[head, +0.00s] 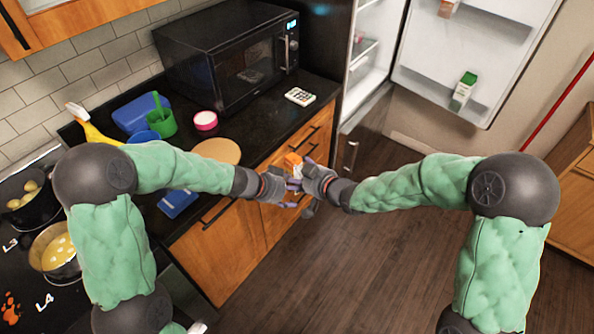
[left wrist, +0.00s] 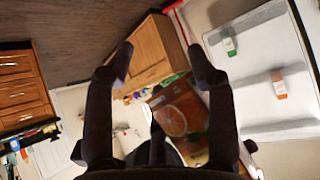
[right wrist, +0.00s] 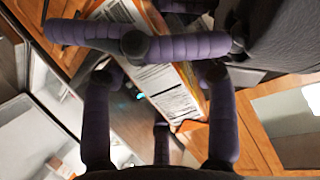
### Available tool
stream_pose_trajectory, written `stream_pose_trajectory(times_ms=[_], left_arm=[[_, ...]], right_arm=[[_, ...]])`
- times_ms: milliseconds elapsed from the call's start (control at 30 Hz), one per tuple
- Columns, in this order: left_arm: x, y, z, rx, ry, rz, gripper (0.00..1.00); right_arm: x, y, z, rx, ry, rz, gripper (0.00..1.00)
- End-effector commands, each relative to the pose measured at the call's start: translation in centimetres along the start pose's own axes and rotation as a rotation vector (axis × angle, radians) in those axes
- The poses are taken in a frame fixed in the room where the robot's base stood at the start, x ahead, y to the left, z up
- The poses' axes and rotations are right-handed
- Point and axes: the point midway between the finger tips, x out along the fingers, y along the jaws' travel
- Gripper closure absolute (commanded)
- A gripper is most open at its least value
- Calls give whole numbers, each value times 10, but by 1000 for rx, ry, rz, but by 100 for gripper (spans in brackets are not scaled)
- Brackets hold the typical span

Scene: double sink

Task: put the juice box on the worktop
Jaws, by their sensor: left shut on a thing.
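The juice box (head: 293,161), orange with a fruit picture, is held up in front of the counter's drawers, between my two grippers. My left gripper (head: 292,193) is shut on it. In the left wrist view the box (left wrist: 180,112) shows its orange-slice face between the fingers (left wrist: 163,62). My right gripper (head: 305,178) is close by from the right, its fingers (right wrist: 158,75) apart on either side of the box's white printed face (right wrist: 165,92). A left finger crosses the box there. In the head view the grippers hide most of the box. The dark worktop (head: 248,126) is behind them.
Pots (head: 55,250) sit on the hob at left. The fridge door (head: 470,60) hangs open with cartons inside.

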Motion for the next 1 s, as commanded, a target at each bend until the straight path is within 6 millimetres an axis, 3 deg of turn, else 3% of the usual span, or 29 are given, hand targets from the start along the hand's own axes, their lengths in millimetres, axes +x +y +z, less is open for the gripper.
stream_pose_trajectory(times_ms=[33, 100, 133, 200, 233, 300, 733, 1000], left_arm=[[0, 0, 0, 1, 1, 0, 85], [0, 0, 0, 1, 0, 0, 85], [0, 0, 0, 0, 0, 1, 85], [0, 0, 0, 0, 0, 1, 85], [0, 0, 0, 0, 0, 1, 38], [0, 0, 0, 0, 0, 1, 19], [-3, 0, 0, 0, 1, -1, 16], [-44, -1, 0, 2, 2, -4, 16]], right_arm=[[0, 0, 0, -1, 1, -1, 62], [0, -1, -1, -1, 2, -2, 82], [0, -1, -1, -1, 2, -2, 87], [0, -1, -1, -1, 2, -2, 87], [0, -1, -2, -2, 4, -2, 87], [0, -1, -2, -2, 5, -2, 88], [0, 0, -1, -1, 3, -1, 88], [0, 0, -1, -1, 3, 0, 88]])
